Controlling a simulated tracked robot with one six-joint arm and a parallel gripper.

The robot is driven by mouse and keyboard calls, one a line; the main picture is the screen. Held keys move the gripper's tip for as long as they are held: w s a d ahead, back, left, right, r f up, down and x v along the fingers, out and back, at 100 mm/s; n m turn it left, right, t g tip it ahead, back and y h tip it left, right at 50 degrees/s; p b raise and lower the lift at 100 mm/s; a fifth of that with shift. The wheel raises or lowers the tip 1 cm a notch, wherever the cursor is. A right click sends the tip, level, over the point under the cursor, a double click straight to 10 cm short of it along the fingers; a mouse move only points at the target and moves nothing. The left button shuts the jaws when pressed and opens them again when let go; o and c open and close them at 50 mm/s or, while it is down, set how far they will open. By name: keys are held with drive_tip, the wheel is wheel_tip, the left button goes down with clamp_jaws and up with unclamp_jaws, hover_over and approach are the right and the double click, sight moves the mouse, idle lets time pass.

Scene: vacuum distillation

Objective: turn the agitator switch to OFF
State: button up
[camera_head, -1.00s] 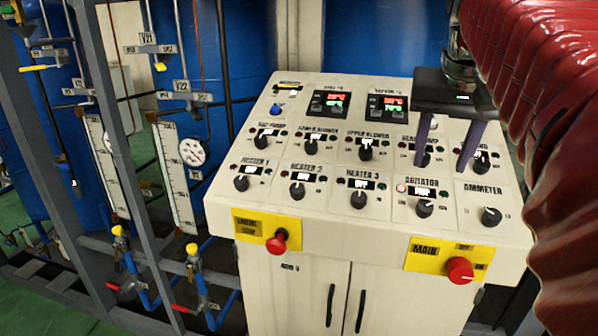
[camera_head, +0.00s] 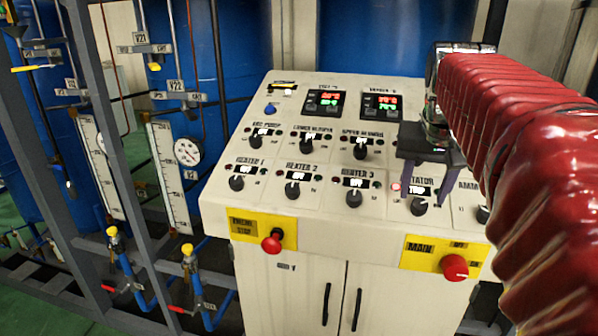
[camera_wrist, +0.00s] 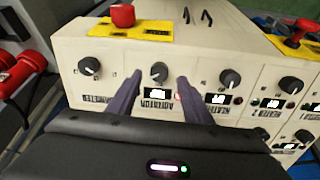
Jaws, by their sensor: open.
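The agitator switch (camera_head: 419,206) is a black rotary knob at the lower right of the cream control panel. A lit red lamp (camera_head: 395,187) is by its small display, and a finger hides part of its label. My gripper (camera_head: 430,186) is open, with its two purple-grey fingers pointing down over the agitator area. In the wrist view the knob (camera_wrist: 158,72) shows between the open fingertips, one on each side, with a gap on both sides. Whether the fingertips are level with the knob I cannot tell. The knob's pointer is tilted off straight.
The ammeter knob (camera_wrist: 89,66) and heater 3 knob (camera_wrist: 229,79) flank the agitator switch. The red main switch (camera_head: 455,267) and red emergency stop (camera_head: 272,242) stick out from the panel's front. My red-sleeved arm covers the panel's right side.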

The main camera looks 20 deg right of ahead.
sight(420, 204)
drive_tip(key=shift+x, duration=1.95)
drive_tip(key=shift+c, duration=0.3)
